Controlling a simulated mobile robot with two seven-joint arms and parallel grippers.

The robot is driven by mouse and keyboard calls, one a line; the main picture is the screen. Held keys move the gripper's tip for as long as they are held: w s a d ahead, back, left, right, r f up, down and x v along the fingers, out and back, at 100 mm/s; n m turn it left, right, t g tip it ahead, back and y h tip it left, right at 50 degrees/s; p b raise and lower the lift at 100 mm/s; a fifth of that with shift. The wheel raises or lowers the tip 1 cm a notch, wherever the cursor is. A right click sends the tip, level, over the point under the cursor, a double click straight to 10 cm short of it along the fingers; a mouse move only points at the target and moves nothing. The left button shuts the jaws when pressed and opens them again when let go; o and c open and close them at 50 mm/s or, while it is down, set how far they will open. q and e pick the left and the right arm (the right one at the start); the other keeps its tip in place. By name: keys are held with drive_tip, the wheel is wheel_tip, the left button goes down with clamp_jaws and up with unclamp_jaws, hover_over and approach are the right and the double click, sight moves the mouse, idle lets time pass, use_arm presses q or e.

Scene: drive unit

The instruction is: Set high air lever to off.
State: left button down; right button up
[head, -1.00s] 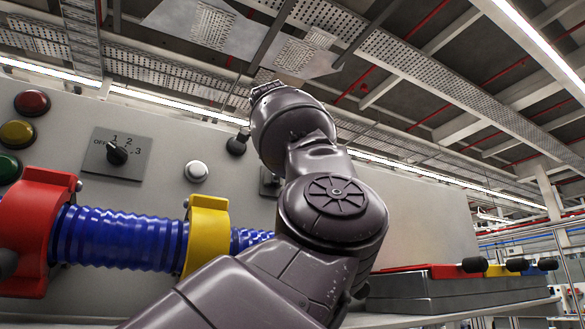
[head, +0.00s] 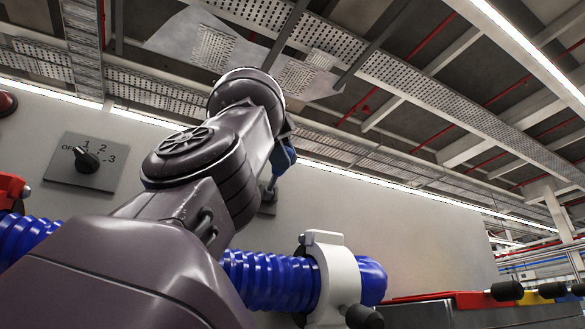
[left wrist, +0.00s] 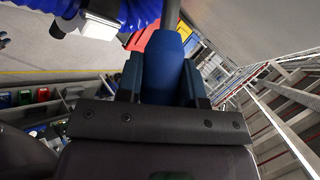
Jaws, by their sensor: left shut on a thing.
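A lever with a blue handle (left wrist: 165,62) and a grey stem shows in the left wrist view. My left gripper (left wrist: 163,84) is shut on this handle, one dark finger on each side of it. In the head view my left arm reaches up across the panel, and a small blue part (head: 283,155) shows beside its far end, in front of the grey wall. A grey mounting plate (head: 268,202) is below it, partly hidden by my arm. My arm hides most of the lever in the head view, and I cannot read any lever label. My right gripper is not in view.
A rotary knob (head: 87,160) with OFF, 1, 2 and 3 marks is on the panel at left. A blue corrugated hose (head: 270,280) runs below, held by a white clamp (head: 335,275). Red, yellow and blue parts with black knobs (head: 508,291) are at lower right.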

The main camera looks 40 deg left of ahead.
use_arm(q)
drive_tip(key=shift+a, duration=0.1)
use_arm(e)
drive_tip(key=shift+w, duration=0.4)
use_arm(q)
drive_tip(key=shift+r, duration=0.1)
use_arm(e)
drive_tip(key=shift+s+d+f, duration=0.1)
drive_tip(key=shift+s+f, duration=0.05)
use_arm(q)
drive_tip(key=c, duration=0.8)
unclamp_jaws()
drive_tip(key=shift+w, duration=0.1)
drive_tip(key=shift+o, duration=0.2)
drive_tip(key=shift+r, duration=0.15)
